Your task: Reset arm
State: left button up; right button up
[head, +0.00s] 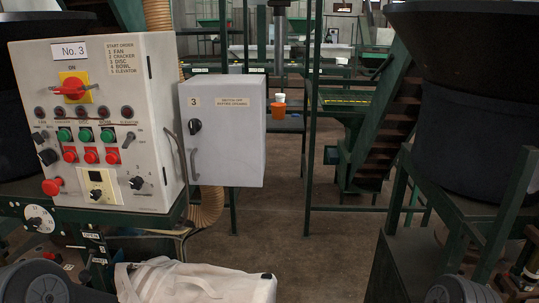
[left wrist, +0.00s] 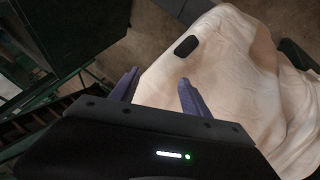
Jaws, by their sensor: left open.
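My left gripper (left wrist: 160,76) shows in the left wrist view with its two fingers apart and nothing between them. A white cloth bulk bag (left wrist: 240,85) lies beyond and to the right of the fingers; whether they touch it I cannot tell. The bag has a small dark patch (left wrist: 187,46). In the head view the bag (head: 205,285) shows at the bottom edge, with a strap loop at its left and its lower part cut off. My right gripper is not seen.
A control panel (head: 155,110) marked No. 3 stands at the left, beside a grey switch box (head: 225,130). A large dark bowl (head: 465,120) on a green frame stands at the right.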

pick_arm(q)
jog(key=s+f+g, duration=0.2)
jog(key=s+f, duration=0.4)
jog(key=s, duration=0.4)
jog(key=s+d+f+g, duration=0.1)
jog(key=s+f+g, duration=0.2)
jog(key=s+f, duration=0.4)
jog(key=s, duration=0.3)
jog(key=shift+s+d+f+m+g+h, duration=0.15)
jog(key=shift+f+m+g+h, duration=0.1)
jog(key=shift+m+g+h, duration=0.05)
